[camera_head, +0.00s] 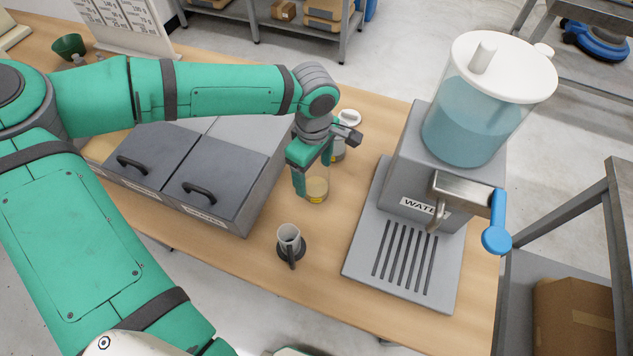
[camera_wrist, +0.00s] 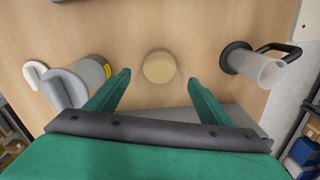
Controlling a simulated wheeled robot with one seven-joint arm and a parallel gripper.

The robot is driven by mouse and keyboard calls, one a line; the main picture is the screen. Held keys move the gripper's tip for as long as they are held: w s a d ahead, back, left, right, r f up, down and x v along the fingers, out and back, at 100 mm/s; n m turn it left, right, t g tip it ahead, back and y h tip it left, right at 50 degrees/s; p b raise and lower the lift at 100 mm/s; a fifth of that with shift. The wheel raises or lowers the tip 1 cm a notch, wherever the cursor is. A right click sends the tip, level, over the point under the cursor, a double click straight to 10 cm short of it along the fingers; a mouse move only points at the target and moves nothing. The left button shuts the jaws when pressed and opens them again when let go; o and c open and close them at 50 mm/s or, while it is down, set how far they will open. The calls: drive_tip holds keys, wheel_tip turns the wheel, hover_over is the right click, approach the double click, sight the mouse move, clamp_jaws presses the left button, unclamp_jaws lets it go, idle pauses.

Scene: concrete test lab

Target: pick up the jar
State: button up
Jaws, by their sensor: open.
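A small jar with beige contents and a yellow label (camera_head: 317,190) stands on the wooden table, below my gripper. In the wrist view the jar shows as a round beige top (camera_wrist: 159,67), centred between the two fingertips with a gap on either side. My gripper (camera_head: 314,174) is open and points down over the jar, and its green fingers also show in the wrist view (camera_wrist: 159,79). One finger and the gripper body hide part of the jar in the head view. I cannot tell how far down the fingers reach beside it.
A white-topped container (camera_head: 349,118) stands just behind my gripper, at the left in the wrist view (camera_wrist: 72,85). A cup with a dark handle (camera_head: 289,238) stands nearer the front. A grey lidded bin unit (camera_head: 218,178) is left, a water dispenser (camera_head: 395,205) right.

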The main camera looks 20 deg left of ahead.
sight(316, 181)
drive_tip(key=shift+d+f, duration=0.15)
drive_tip(key=shift+f, duration=1.2)
drive_tip(key=shift+d+f, duration=0.1)
drive_tip(key=shift+f, duration=1.25)
drive_tip(key=c, duration=1.4)
drive_tip(key=shift+c, duration=0.2)
drive_tip(key=shift+r, duration=0.15)
drive_tip(key=shift+r, duration=0.6)
drive_tip(key=s+a+r, duration=0.2)
drive_tip(key=s+r, duration=0.3)
drive_tip(key=s, duration=0.1)
drive_tip(key=s+a+r, duration=0.3)
drive_tip(key=s+r, duration=0.3)
drive_tip(key=shift+s+a+r, duration=0.25)
drive_tip(key=shift+s+a, duration=0.05)
drive_tip(key=shift+s, duration=0.05)
